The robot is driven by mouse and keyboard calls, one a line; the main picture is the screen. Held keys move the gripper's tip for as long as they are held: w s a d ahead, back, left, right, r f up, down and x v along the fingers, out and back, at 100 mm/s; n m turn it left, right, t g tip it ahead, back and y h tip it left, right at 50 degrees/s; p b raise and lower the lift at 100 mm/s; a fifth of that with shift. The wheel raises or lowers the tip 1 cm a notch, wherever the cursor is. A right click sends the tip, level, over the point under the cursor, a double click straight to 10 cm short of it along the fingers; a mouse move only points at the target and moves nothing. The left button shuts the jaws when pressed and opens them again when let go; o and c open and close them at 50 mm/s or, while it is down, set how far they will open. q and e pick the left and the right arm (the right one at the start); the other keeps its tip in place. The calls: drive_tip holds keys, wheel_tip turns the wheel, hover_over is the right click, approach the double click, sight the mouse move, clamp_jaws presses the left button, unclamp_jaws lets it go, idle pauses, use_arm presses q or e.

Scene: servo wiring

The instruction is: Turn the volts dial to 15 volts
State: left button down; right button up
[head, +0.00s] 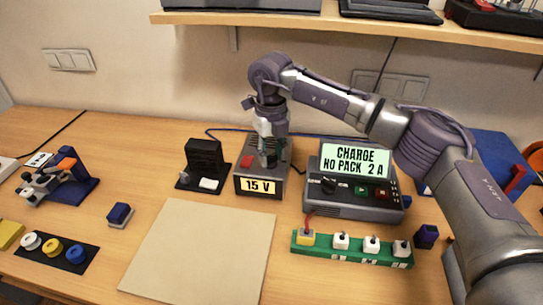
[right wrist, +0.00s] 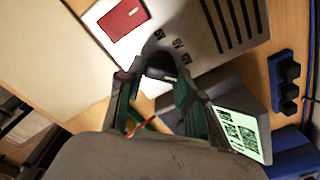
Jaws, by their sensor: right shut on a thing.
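The grey supply box (head: 283,181) stands at the back middle of the table, and its front display (head: 258,187) reads "15 V". A red switch (head: 246,161) is on its top; it also shows in the right wrist view (right wrist: 123,18). My right gripper (head: 268,160) reaches down onto the box top. In the right wrist view its green fingers (right wrist: 160,72) are shut on the dark volts dial (right wrist: 160,70), with printed volt marks around it. The fingers hide much of the dial, so its pointer is unclear. My left gripper is not in view.
A charger (head: 350,209) reading "CHARGE NO PACK 2 A" stands close to the right. A green strip (head: 353,250) with several white blocks lies before it. A black stand (head: 204,160) is left of the supply. A bare beige board (head: 200,250) lies in front.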

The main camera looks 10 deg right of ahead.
sight(271, 157)
drive_tip(key=shift+r+m, duration=0.1)
drive_tip(key=shift+m, duration=0.9)
drive_tip(key=o, duration=1.2)
drive_tip(key=shift+c, duration=0.2)
wheel_tip(271, 157, up, 12)
